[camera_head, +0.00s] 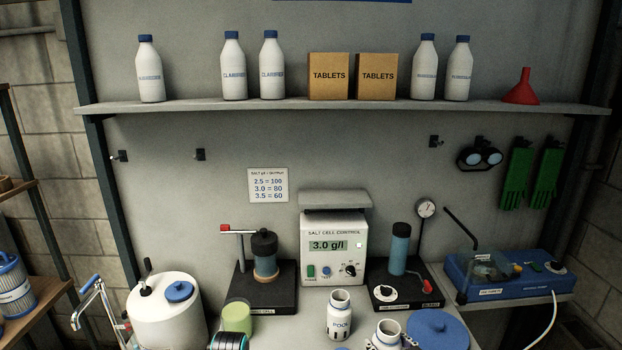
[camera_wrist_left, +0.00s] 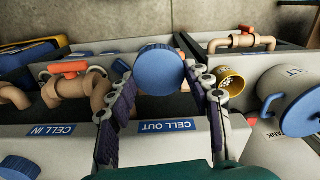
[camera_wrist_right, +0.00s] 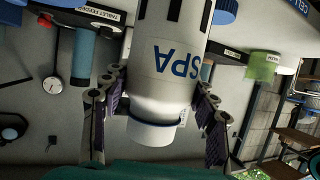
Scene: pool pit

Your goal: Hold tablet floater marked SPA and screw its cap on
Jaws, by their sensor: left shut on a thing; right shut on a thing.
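The white floater marked SPA (camera_wrist_right: 172,60) fills the upper middle of the right wrist view. My right gripper (camera_wrist_right: 157,88) is shut on it, one finger on each side. Its neck has a blue ring at the base. In the head view the floater's open, uncapped mouth (camera_head: 388,328) shows at the bottom edge between the finger parts. My left gripper (camera_wrist_left: 160,76) is shut on a round blue cap (camera_wrist_left: 158,66), seen from its flat face. The cap is apart from the SPA floater. I cannot clearly make out the left fingers in the head view.
An open white floater marked POOL (camera_head: 340,318) stands just left of the SPA one. A large blue lid (camera_head: 437,328) lies to the right. Behind stand the salt cell control box (camera_head: 333,246) and the tablet feeder (camera_head: 400,250). A green cup (camera_head: 237,316) stands left.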

